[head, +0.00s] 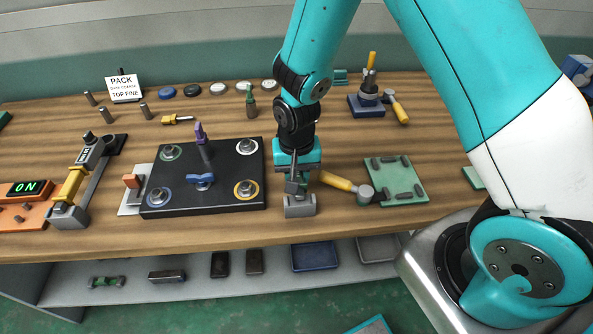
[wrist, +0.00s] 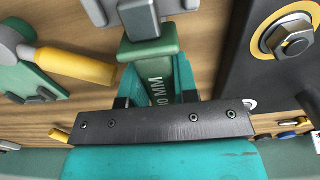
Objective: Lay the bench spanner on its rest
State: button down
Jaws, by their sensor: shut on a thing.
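My gripper (head: 297,168) points down at the front of the bench, just right of the black plate. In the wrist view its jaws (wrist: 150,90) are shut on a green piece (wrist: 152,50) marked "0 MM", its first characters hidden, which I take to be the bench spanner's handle. A grey part (wrist: 139,18) continues beyond it. A light-grey block (head: 300,207), likely the rest, stands under the gripper and shows in part in the wrist view (wrist: 181,10). The held piece is at or just above this block; I cannot tell whether they touch.
Close left is the black plate (head: 222,203) with ringed bolts and a blue knob. Close right are a yellow-handled mallet (head: 338,182) and a green board (head: 398,190). A sign (head: 124,87) and several pucks stand at the back. Trays lie on the lower shelf (head: 206,285).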

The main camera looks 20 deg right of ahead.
jog(key=c, duration=0.8)
grip_release()
notch_tip(320, 180, up, 17)
jog(key=b, duration=0.1)
jog(key=shift+r, duration=0.2)
jog(key=s+a+r+n+y, duration=0.2)
jog(key=s+r+n, duration=0.2)
jog(key=s, duration=0.5)
jog(key=s+a+r+n+y, duration=0.2)
jog(key=s+n, duration=0.4)
jog(key=s, duration=0.3)
jog(key=shift+a+r+n, duration=0.2)
jog(key=shift+r+n, duration=0.1)
jog(key=shift+r, duration=0.6)
